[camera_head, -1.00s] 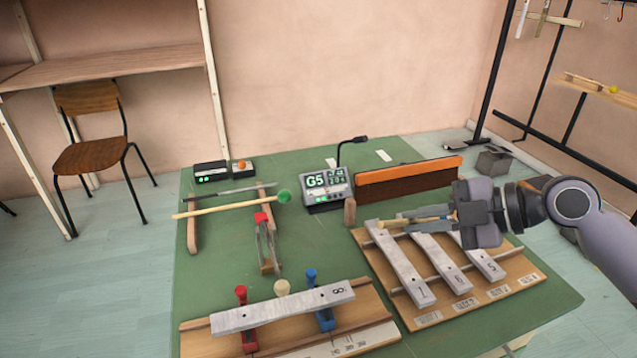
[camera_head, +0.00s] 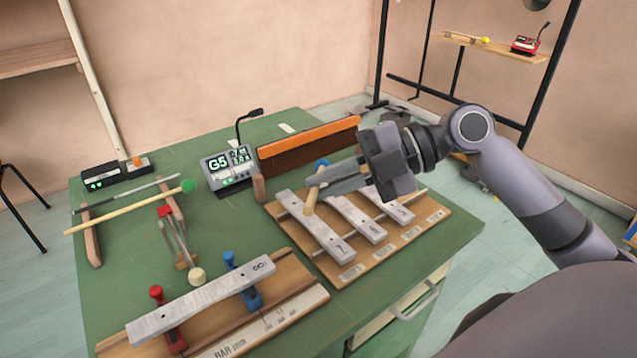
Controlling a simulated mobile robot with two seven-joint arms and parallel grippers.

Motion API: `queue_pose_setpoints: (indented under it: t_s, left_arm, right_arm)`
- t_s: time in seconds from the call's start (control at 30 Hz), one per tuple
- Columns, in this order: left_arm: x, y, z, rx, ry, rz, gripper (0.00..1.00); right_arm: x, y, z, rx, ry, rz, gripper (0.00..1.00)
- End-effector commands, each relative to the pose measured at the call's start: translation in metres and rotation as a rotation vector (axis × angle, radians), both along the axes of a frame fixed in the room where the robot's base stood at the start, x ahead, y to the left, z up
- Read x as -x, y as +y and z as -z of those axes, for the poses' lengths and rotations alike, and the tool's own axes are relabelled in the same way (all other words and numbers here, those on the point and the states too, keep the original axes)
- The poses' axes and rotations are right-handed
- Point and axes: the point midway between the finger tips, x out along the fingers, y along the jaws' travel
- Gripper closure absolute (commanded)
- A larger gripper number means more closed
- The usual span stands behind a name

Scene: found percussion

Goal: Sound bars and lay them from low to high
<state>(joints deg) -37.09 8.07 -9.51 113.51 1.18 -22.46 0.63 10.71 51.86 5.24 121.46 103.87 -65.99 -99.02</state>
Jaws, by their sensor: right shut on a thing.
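My right gripper (camera_head: 335,182) is shut on a wooden stick (camera_head: 311,198), apparently a mallet with a blue end (camera_head: 322,163), above the bar rack. Three grey metal bars lie side by side on the wooden rack (camera_head: 349,271): bar 1 (camera_head: 322,230), a middle bar apparently marked 6 (camera_head: 356,219) and a right bar apparently marked 5 (camera_head: 391,209). The gripper partly hides their far ends. Bar 8 (camera_head: 205,298) lies across the stand (camera_head: 285,310) with a red clamp (camera_head: 157,294) and a blue clamp (camera_head: 234,262). A device (camera_head: 228,168) displays G5. My left gripper is not in view.
A green-headed mallet (camera_head: 125,211) rests across wooden supports at the left. A black box (camera_head: 101,177) stands behind it. An orange-topped brown block (camera_head: 306,143) stands at the back.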

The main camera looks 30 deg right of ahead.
Motion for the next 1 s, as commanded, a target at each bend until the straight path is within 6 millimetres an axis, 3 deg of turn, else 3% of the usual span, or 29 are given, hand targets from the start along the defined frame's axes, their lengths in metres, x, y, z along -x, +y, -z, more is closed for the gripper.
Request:
queue_pose_setpoints:
  t_s: [0.23, 0.67, 0.77, 1.0]
  left_arm:
    - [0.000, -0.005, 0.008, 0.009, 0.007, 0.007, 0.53]
    - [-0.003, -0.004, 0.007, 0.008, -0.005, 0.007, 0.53]
    - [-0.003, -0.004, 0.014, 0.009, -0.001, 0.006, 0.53]
    - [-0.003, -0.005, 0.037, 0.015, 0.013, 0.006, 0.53]
  right_arm:
    - [0.025, 0.007, -0.013, -0.019, -0.114, -0.146, 1.00]
    - [0.026, 0.007, -0.013, -0.018, -0.119, -0.151, 1.00]
    - [0.026, 0.007, -0.011, -0.020, -0.120, -0.151, 1.00]
    - [0.026, 0.007, 0.015, -0.020, -0.117, -0.150, 1.00]
